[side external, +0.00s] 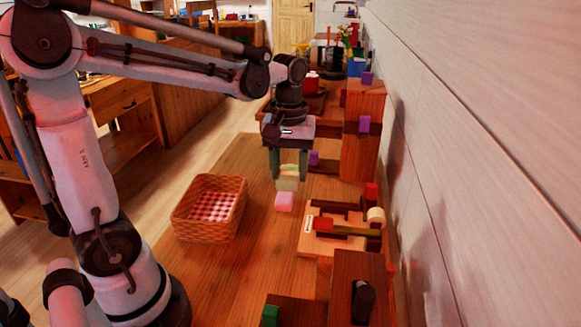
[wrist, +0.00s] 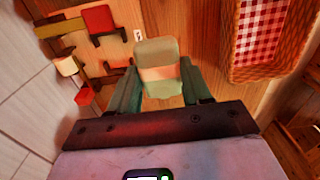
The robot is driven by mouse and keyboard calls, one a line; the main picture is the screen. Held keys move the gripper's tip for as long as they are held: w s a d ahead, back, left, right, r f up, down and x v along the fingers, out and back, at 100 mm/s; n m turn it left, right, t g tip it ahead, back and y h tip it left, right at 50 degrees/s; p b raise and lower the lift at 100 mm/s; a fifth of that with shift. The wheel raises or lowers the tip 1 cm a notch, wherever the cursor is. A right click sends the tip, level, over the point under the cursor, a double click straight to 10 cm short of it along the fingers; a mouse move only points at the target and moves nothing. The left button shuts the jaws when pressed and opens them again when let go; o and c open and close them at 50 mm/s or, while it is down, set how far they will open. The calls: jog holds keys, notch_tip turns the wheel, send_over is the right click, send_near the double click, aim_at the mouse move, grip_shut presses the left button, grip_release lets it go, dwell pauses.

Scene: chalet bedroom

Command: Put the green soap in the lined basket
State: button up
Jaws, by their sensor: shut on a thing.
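My gripper (side external: 288,168) is shut on the pale green soap (side external: 288,183), which hangs between the fingertips above the wooden table. The wrist view shows the green soap (wrist: 157,51) between the two green fingers of my gripper (wrist: 160,70), with a pinkish band across it. The lined basket (side external: 210,226) is wicker with a red-and-white checked cloth. It stands on the table, left of my gripper in the side view. The basket (wrist: 233,72) is at the upper right in the wrist view, apart from the soap.
A pink block (side external: 284,202) shows just below the soap; I cannot tell whether they touch. A light wooden board (side external: 312,243) with red and yellow pieces lies to the right. Wooden blocks and shelves line the wall. Table between soap and basket is clear.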

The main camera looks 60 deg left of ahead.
jog(key=s+a, duration=0.3)
jog(key=s, duration=0.6)
send_over(214, 213)
jog(key=shift+n, duration=0.3)
notch_tip(214, 213, down, 8)
jog(key=shift+f, duration=2.1)
jog(key=o, duration=1.1)
jog(key=shift+f, duration=0.15)
